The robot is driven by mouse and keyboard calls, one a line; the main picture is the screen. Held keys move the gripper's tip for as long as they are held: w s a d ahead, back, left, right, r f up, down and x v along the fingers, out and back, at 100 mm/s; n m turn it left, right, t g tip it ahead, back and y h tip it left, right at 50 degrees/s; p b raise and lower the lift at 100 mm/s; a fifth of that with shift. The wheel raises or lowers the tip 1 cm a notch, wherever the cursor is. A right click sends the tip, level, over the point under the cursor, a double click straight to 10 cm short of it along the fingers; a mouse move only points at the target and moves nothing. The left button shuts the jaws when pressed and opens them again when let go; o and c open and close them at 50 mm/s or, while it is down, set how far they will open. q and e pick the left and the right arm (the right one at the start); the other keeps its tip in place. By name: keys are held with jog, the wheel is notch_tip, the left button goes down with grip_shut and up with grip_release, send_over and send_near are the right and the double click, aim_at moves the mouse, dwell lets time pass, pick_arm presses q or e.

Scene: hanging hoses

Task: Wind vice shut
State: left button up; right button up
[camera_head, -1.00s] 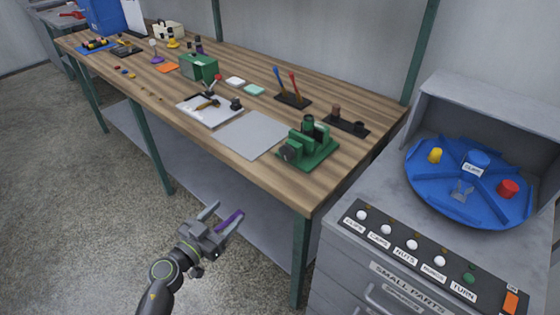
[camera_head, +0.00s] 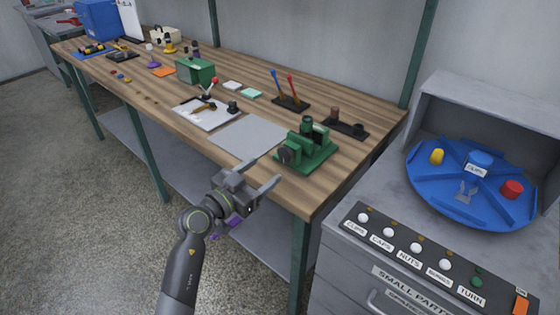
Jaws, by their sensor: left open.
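The green vice (camera_head: 316,146) stands on the workbench near its front right corner. A dark round part (camera_head: 284,156) sits at the vice's near left end. The gap between its jaws is too small to judge. My left gripper (camera_head: 262,174) is open, in front of the bench's front edge, below and left of the vice. Its fingers point up and right toward the vice and are apart from it. My right gripper is not in view.
A grey mat (camera_head: 248,138) lies left of the vice, and a black holder (camera_head: 346,125) stands behind it. A purple thing (camera_head: 235,222) shows partly behind my left gripper. A parts cabinet with a blue turntable (camera_head: 430,190) stands right of the bench.

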aim_at(283, 156)
pick_arm(q)
jog(key=b+x, duration=0.1)
jog(key=x, duration=0.5)
jog(key=shift+w+d, duration=0.5)
jog(key=shift+w, duration=0.1)
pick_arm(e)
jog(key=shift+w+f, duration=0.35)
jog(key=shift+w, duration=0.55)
pick_arm(q)
jog(key=shift+c, duration=0.3)
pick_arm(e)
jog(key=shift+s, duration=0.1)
